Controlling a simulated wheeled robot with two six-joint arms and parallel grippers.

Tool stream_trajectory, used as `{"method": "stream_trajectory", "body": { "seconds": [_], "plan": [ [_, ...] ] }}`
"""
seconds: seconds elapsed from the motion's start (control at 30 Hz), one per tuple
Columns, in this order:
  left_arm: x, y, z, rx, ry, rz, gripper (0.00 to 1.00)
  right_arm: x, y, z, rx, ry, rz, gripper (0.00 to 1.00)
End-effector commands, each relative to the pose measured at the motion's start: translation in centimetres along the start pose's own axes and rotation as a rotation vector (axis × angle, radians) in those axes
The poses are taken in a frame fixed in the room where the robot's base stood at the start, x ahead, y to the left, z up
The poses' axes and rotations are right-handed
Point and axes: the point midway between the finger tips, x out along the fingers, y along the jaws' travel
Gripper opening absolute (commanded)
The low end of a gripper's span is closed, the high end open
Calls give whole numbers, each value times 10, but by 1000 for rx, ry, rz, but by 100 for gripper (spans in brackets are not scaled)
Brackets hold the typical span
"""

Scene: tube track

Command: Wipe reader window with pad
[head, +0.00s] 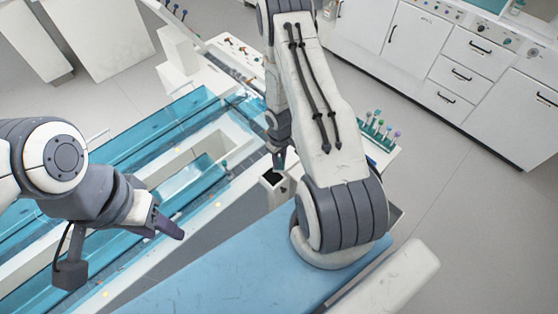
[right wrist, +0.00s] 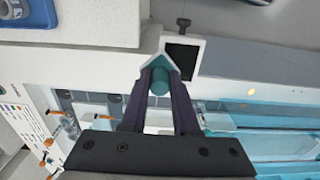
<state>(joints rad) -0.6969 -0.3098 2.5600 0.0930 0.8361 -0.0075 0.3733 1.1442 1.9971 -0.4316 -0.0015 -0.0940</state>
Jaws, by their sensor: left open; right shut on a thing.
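My right gripper (right wrist: 158,92) is shut on the pad (right wrist: 160,80), a teal piece with a round grip between the dark fingers. The reader window (right wrist: 182,58) is a dark square in a white frame, just right of the pad in the right wrist view. I cannot tell whether the pad touches the frame. In the head view the window (head: 272,177) tops a small box near the middle, with my right gripper (head: 279,163) right above it. The pad is not clear there. My left gripper (head: 172,232) is open and empty over the track's near side.
Long blue troughs (head: 150,130) run along the left of the bench. A blue panel (head: 250,265) covers the near side. Tubes with coloured caps (head: 378,126) stand in a rack at the right. White cabinets (head: 420,45) stand behind, with clear floor between.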

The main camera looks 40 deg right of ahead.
Motion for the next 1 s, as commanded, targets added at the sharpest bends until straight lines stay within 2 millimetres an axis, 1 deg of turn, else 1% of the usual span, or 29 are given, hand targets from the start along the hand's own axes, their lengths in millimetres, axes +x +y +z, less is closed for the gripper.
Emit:
{"method": "stream_trajectory", "body": {
  "seconds": [0.03,0.53,0.67,1.0],
  "plan": [
    [-9,1,0,0,0,0,50,-8,-1,0,-1,-2,-1,0],
    [-53,4,-3,-4,0,0,50,-52,-2,-1,-4,-2,-1,0],
    [-57,4,-3,-5,0,0,50,-55,-3,-1,-4,-2,-1,0],
    [-56,4,-3,-5,0,0,50,-54,-2,-1,-3,-2,-1,0]
  ]
}}
